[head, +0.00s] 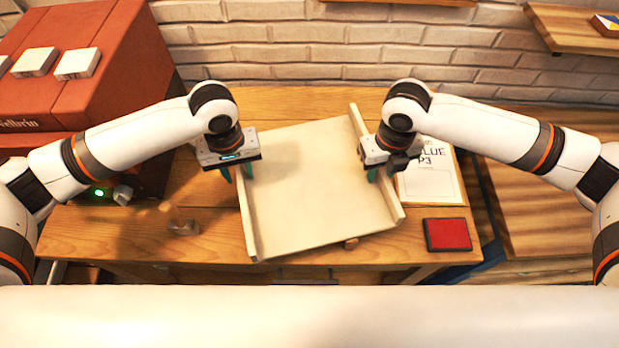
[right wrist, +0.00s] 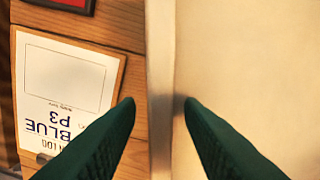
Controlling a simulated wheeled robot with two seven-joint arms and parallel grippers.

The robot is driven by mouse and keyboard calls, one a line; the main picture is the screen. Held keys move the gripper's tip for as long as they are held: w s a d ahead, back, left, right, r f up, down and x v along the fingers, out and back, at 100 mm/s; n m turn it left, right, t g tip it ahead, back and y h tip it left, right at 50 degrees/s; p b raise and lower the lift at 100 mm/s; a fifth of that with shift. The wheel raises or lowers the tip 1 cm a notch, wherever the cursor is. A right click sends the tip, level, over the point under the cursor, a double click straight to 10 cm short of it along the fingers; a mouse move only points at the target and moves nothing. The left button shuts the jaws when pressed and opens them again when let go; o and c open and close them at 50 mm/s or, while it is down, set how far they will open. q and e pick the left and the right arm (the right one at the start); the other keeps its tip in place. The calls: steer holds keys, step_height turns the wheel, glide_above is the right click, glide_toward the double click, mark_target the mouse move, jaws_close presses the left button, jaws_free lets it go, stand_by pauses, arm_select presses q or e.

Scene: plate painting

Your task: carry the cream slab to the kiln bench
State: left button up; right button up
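The cream slab (head: 318,195) is a flat board with a raised rail along its left and right sides. It lies slightly turned on the wooden bench in the head view, and its right rail (right wrist: 160,90) runs up the right wrist view. My left gripper (head: 236,172) is at the left rail, its green fingers apart on either side of it. My right gripper (head: 382,173) is at the right rail. In the right wrist view its fingers (right wrist: 159,104) straddle the rail with a gap on both sides. Which surface is the kiln bench is unclear.
A large red-brown box (head: 120,55) with white blocks on top stands at the left. A "BLUE P3" card (head: 430,182) and a red pad (head: 447,235) lie right of the slab. A small metallic item (head: 183,228) lies left. Another wooden surface (head: 550,205) is at the right.

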steer(key=shift+r, duration=0.1)
arm_select(q)
step_height(320, 180, up, 12)
arm_select(e)
step_height(320, 180, up, 12)
stand_by(0.6)
stand_by(0.5)
